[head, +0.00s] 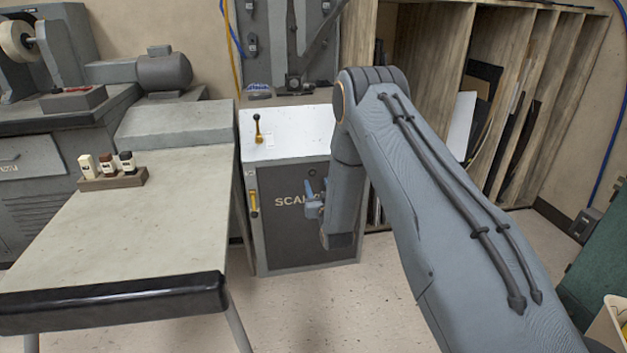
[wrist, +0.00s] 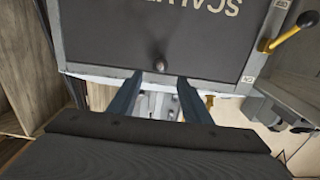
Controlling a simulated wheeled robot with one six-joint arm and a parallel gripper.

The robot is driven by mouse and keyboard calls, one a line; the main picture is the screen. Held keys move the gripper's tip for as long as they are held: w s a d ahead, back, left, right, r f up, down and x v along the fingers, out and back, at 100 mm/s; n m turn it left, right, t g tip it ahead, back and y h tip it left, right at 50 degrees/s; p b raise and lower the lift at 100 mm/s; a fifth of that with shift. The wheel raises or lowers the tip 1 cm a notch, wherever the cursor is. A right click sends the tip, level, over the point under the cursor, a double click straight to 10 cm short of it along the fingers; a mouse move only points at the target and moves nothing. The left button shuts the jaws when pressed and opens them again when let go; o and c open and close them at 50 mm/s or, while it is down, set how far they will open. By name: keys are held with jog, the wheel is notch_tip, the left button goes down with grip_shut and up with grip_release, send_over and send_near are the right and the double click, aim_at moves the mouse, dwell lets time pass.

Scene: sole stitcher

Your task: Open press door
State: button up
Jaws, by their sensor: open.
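The press (head: 299,205) is a pale cabinet with a dark front door lettered "SCA...", partly hidden by my arm in the head view. The door looks shut in its frame. In the wrist view the door (wrist: 120,35) appears upside down, with a small dark round knob (wrist: 159,64) near its edge. My gripper (head: 314,200) is in front of the door, right of its middle. In the wrist view my gripper (wrist: 157,82) is open, its two blue fingers spread apart. The knob lies just beyond the gap between the fingertips. I cannot tell whether anything touches.
A yellow-handled lever (head: 253,202) is on the press's left side. A small lever (head: 258,128) stands on its white top. A workbench (head: 130,220) with a rack of bottles (head: 110,177) is at left. Wooden shelving (head: 520,80) stands at right. Floor before the press is clear.

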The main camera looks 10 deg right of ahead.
aim_at(312, 172)
jog(key=shift+w+b, duration=0.6)
jog(key=shift+w, duration=3)
grip_shut()
jog(key=shift+s, duration=0.1)
